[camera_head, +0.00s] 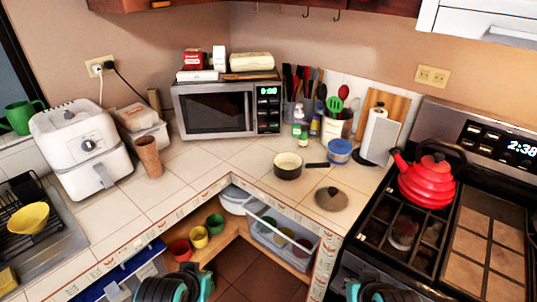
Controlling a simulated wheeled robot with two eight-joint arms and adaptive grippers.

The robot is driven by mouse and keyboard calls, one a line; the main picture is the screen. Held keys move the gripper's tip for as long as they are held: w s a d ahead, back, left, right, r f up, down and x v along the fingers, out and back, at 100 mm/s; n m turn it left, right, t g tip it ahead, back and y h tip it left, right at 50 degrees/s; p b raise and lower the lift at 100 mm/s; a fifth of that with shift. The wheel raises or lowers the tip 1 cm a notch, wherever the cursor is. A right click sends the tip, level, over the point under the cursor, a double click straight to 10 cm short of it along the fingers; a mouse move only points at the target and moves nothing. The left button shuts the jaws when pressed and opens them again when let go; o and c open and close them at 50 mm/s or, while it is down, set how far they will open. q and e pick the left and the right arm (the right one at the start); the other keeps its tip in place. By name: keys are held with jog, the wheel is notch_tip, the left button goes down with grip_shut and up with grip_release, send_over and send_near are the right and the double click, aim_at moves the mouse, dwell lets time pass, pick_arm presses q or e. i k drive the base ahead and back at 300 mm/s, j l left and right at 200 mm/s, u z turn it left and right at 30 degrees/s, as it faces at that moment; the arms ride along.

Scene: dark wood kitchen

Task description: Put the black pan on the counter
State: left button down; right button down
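A small black pan (287,172) with a light inside stands upright on the tiled counter (225,160), near the inner corner. Its dark handle (317,165) points right, toward a blue-lidded tub. A dark round lid (331,199) with a knob lies flat on the counter, to the right of the pan and nearer to me. Only dark ribbed parts of my two arms with teal bits show at the bottom edge, well below the pan. I cannot make out the fingers of either gripper. Nothing is touching the pan.
A microwave (216,109) stands behind the pan. The blue-lidded tub (339,154), bottles and a paper towel holder (375,135) stand to the right. A red kettle (427,180) sits on the stove. An air fryer (80,147) and a brown cup (149,157) stand left. Open shelves lie below.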

aim_at(308, 173)
jog(key=i+u, duration=0.45)
jog(key=i+l+u, duration=0.1)
jog(key=i+u, duration=0.35)
jog(key=u, duration=0.35)
jog(key=i, duration=0.05)
